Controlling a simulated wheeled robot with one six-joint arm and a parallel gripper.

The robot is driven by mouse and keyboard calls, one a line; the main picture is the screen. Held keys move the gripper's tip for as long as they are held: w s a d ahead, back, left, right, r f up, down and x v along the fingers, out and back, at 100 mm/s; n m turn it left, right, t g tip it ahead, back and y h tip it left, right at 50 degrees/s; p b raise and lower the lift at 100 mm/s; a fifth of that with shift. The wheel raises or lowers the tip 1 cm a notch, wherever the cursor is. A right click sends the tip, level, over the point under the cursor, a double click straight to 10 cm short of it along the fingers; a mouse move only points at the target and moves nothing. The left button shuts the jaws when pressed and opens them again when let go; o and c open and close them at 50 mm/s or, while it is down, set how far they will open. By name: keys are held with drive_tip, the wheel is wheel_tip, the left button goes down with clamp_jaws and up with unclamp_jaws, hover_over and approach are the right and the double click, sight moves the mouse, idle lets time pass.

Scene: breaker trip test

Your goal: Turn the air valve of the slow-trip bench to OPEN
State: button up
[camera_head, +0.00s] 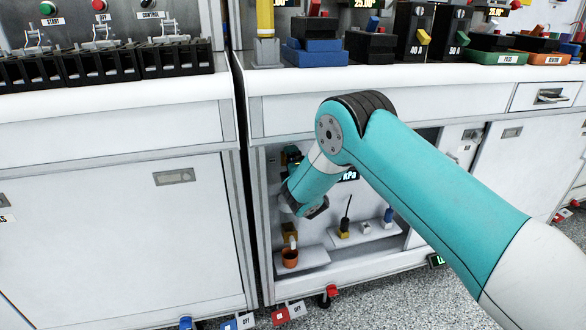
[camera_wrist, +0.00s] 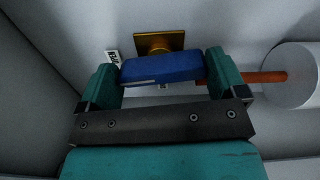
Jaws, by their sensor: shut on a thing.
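The air valve shows in the wrist view as a blue handle (camera_wrist: 163,69) on a square brass base (camera_wrist: 160,42) fixed to a pale wall. The handle lies across the picture, its right end slightly higher. My gripper (camera_wrist: 160,66) has one teal finger at each end of the handle and is shut on it. A small white label (camera_wrist: 113,58) with dark marks, too small to read, is beside the handle's left end. In the head view my arm reaches into the open recess of the right bench (camera_head: 262,110); my gripper and the handle cannot be made out there.
In the wrist view an orange-brown rod (camera_wrist: 262,77) and a white cylinder (camera_wrist: 296,75) are close to the right finger. In the head view, a low shelf (camera_head: 312,257) in the recess holds an orange cup (camera_head: 290,259) and small tools. A kPa display (camera_head: 348,175) is partly hidden.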

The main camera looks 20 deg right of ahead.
drive_tip(key=shift+m, duration=0.6)
drive_tip(key=o, duration=0.6)
drive_tip(key=shift+s, duration=0.1)
drive_tip(key=s+b, duration=1.4)
drive_tip(key=s, duration=0.3)
drive_tip(key=shift+s+b, duration=0.15)
drive_tip(key=shift+b, duration=0.25)
drive_tip(key=shift+d+m, duration=0.1)
drive_tip(key=shift+m, duration=0.2)
